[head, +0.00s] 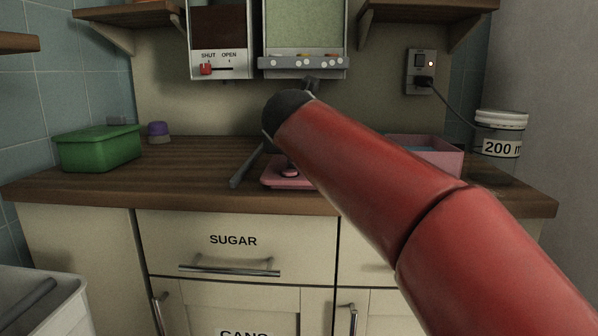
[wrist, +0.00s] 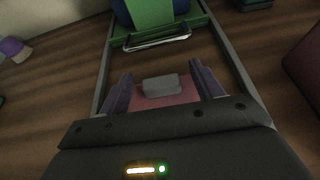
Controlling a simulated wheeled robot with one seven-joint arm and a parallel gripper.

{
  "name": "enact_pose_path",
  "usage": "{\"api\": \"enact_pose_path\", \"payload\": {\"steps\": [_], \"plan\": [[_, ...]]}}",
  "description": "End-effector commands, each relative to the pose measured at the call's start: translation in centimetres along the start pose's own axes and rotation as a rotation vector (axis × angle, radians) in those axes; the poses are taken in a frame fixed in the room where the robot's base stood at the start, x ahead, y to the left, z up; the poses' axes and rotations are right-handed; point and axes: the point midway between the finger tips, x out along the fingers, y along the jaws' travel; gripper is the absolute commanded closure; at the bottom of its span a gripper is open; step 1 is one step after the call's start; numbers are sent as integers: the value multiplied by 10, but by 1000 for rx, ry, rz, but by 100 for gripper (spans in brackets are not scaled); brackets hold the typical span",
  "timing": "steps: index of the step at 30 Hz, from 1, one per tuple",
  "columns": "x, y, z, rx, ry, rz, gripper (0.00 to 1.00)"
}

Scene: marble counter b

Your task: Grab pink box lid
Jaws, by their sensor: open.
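The pink box lid (head: 280,181) lies flat on the wooden counter in the head view, left of the pink box (head: 452,161). A small knob stands on it, and my red arm partly covers the lid. In the wrist view the pink lid surface (wrist: 180,98) shows with a grey block-like knob (wrist: 160,86) on it. My gripper (wrist: 160,73) is open, with one purplish finger on each side of the knob. There seems to be a gap on both sides. Whether the fingers touch the lid, I cannot tell. In the head view my arm hides most of my gripper.
A green box (head: 98,149) and a purple-topped item (head: 158,132) stand at the counter's left. A white tub marked 200 (head: 500,135) stands at the right, beside the pink box. Dispensers (head: 305,40) hang above the lid. The counter's left-centre is clear.

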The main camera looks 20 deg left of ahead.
Motion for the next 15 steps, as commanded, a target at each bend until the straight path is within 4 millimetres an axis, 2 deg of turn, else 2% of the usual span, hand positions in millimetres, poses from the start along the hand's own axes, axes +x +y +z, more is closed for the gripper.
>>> {"api": "enact_pose_path", "payload": {"steps": [3,9,15], "plan": [[7,0,1,1,-2,0,35],[7,0,1,1,-2,1,35],[7,0,1,1,-1,1,61]]}}
